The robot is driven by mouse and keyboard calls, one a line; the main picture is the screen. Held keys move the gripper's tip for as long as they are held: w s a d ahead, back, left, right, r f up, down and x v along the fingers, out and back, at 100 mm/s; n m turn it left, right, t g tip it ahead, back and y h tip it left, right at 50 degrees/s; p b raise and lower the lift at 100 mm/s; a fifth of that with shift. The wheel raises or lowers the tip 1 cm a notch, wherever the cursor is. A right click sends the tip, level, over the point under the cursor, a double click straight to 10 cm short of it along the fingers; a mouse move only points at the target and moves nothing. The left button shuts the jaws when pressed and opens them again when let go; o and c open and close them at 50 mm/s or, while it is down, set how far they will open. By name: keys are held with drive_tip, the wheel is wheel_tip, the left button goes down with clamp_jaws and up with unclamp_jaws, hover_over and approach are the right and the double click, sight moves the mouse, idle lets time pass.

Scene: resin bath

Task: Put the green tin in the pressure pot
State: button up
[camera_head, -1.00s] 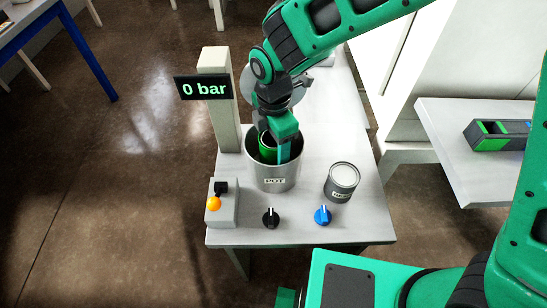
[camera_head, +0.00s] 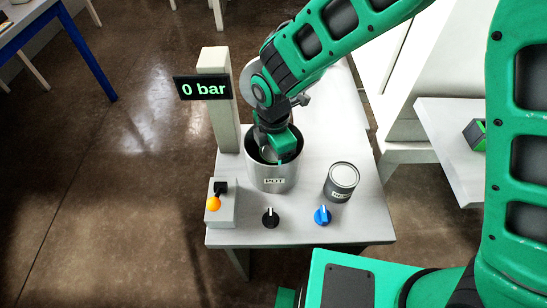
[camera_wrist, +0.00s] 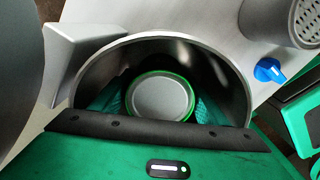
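The pressure pot (camera_head: 258,180) is a grey metal pot labelled POT, standing open on the white table. My gripper (camera_head: 281,147) reaches down into its mouth. The pot's wall also shows in the wrist view (camera_wrist: 236,80). In that view the green tin (camera_wrist: 160,97), with a grey top and green rim, is inside the pot between my two green fingers. The fingers appear to touch it on both sides. The tin's lower part is hidden, so I cannot tell whether it touches the pot floor. In the head view my gripper mostly hides the tin.
A grey tin with a pale top (camera_head: 342,178) stands right of the pot. A black knob (camera_head: 271,218), a blue knob (camera_head: 323,215) and a box with an orange-tipped lever (camera_head: 222,206) are in front. A display (camera_head: 203,88) on a post reads 0 bar.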

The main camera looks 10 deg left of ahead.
drive_tip(key=shift+r, duration=0.1)
wheel_tip(320, 180, up, 12)
drive_tip(key=shift+r, duration=0.1)
idle(0.5)
idle(0.4)
